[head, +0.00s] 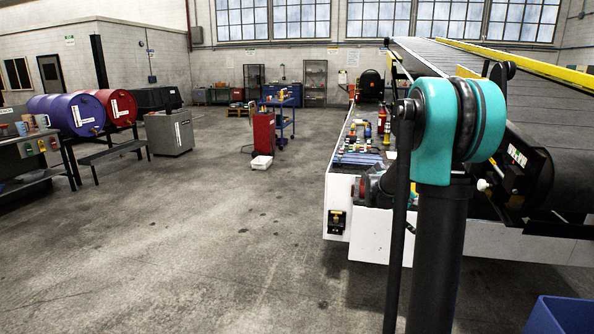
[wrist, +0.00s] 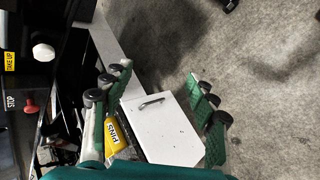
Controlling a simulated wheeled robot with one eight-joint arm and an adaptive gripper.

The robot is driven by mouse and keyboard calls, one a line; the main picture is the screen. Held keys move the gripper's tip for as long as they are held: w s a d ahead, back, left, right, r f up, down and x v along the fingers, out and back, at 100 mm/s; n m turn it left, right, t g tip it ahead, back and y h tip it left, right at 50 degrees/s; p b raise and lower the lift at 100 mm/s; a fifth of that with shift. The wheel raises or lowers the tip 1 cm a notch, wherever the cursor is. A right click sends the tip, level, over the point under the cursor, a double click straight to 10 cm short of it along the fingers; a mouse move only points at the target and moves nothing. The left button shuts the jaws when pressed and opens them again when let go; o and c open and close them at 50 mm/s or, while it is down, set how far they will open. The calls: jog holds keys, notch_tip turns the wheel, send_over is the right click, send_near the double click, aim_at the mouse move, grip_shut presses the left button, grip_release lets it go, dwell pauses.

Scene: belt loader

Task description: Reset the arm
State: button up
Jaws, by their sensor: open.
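My gripper (wrist: 158,74) is open in the wrist view, its two green fingers with dark rollers spread apart. Between and beyond the fingers shows a white panel (wrist: 168,128) with a grey handle. A yellow label reading PINS (wrist: 115,135) lies beside the left finger. I cannot tell how far the panel is from the fingers, and nothing is seen gripped. In the head view my arm's teal joint (head: 433,130) stands at the right, in front of the belt loader (head: 376,235). The gripper itself is not clear there.
A red stop button (wrist: 30,105) and a white knob (wrist: 43,52) are left of the gripper. Small items cover the loader's deck. A blue bin (head: 560,315) is at lower right. Drums (head: 66,114) and a bench stand left.

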jog(key=s+a+f+m+t+y, duration=0.1)
jog(key=s+a+f+y, duration=0.3)
jog(key=s+a, duration=0.7)
jog(key=s+a+f+m+t+y, duration=0.1)
jog(key=s+a+f+t+y, duration=0.1)
jog(key=s+a+f+y, duration=0.3)
jog(key=s+a+f, duration=0.3)
jog(key=s+a, duration=0.4)
jog(key=s, duration=0.2)
jog(key=shift+s+f+m, duration=0.35)
jog(key=shift+s+m, duration=0.05)
jog(key=shift+a, duration=0.1)
jog(key=shift+c, duration=0.4)
